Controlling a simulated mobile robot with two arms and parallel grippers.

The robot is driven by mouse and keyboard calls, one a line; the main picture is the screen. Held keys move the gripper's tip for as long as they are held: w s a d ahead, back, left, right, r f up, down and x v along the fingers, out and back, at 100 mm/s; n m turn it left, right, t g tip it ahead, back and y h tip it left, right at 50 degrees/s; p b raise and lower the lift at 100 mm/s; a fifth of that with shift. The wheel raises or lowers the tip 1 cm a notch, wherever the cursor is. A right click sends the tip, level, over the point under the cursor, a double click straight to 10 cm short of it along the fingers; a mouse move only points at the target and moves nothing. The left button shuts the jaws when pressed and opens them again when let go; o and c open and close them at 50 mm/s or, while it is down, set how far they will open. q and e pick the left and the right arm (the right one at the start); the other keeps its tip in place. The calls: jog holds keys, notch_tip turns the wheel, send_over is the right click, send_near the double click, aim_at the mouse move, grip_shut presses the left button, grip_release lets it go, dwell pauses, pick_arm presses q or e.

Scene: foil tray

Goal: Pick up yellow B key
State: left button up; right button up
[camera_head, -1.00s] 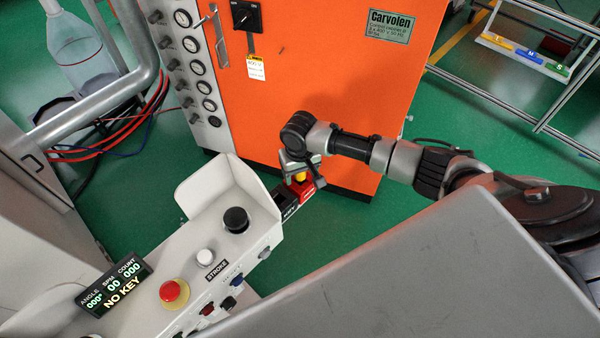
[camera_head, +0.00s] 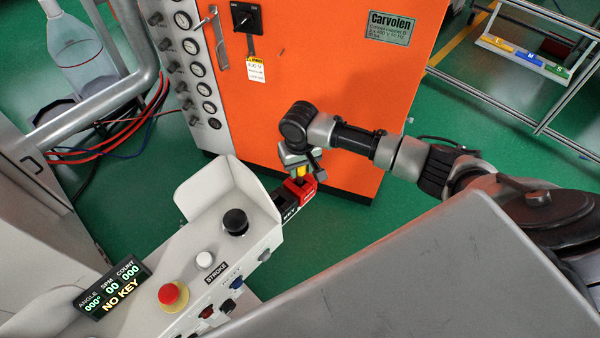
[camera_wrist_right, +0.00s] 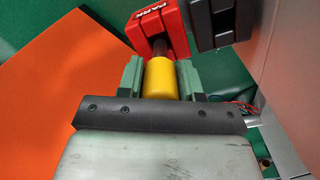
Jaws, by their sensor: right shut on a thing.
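The yellow key (camera_wrist_right: 159,79) is a short yellow cylinder with a dark shaft in the right wrist view. My right gripper (camera_wrist_right: 160,86) is shut on its yellow body, one green finger on each side. The shaft points at the red block (camera_wrist_right: 155,28) marked PARK, and I cannot tell whether its tip is still inside. In the head view the right gripper (camera_head: 298,165) is just above the red block (camera_head: 299,190), with the yellow key (camera_head: 300,171) showing below the fingers. The letter on the key is not readable. My left gripper is not in view.
A black block (camera_head: 284,197) adjoins the red one at the end of the grey console (camera_head: 150,272). The console has a black knob (camera_head: 235,222) and a display (camera_head: 115,287) reading NO KEY. An orange cabinet (camera_head: 320,75) stands close behind. A rack tray (camera_head: 525,58) is at upper right.

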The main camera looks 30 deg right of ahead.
jog(key=s+d+r+p, duration=0.2)
jog(key=s+r+p, duration=0.1)
jog(key=s+r, duration=0.2)
jog(key=s+d+r+p, duration=0.3)
jog(key=s+r, duration=0.2)
jog(key=r, duration=0.3)
jog(key=shift+s+d+r, duration=0.15)
jog(key=shift+s+d, duration=0.05)
dwell(0.9)
jog(key=s+a+r+n+b, duration=0.1)
jog(key=a+b, duration=0.4)
jog(key=a, duration=0.5)
notch_tip(320, 180, up, 2)
jog(key=shift+s+a+n+b, duration=0.3)
jog(key=shift+s+a+b, duration=0.1)
jog(key=shift+s, duration=0.1)
